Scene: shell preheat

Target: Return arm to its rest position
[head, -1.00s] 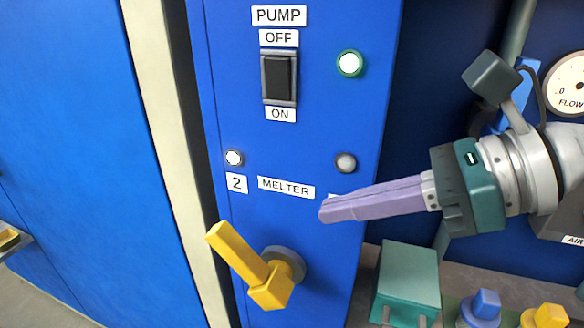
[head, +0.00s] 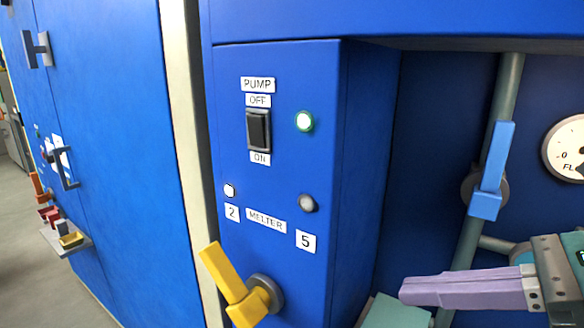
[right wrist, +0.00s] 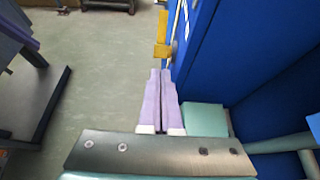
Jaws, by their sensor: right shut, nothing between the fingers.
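My right gripper (head: 402,292) is at the lower right of the head view, its purple fingers together and empty, pointing left. It is to the right of the blue pump panel (head: 360,150) and apart from it. In the right wrist view the closed fingers (right wrist: 160,75) point up the picture, with open floor (right wrist: 90,90) to their left. The yellow melter lever (head: 230,280) is on the panel's lower front, tilted up to the left, and also shows in the wrist view (right wrist: 162,40). My left gripper is not in view.
The pump switch (head: 258,130) and a lit green-rimmed lamp (head: 303,121) are above the lever. A blue valve handle (head: 490,175) on a pipe and a gauge (head: 568,150) are behind my right gripper. A teal box (head: 395,312) is just below it.

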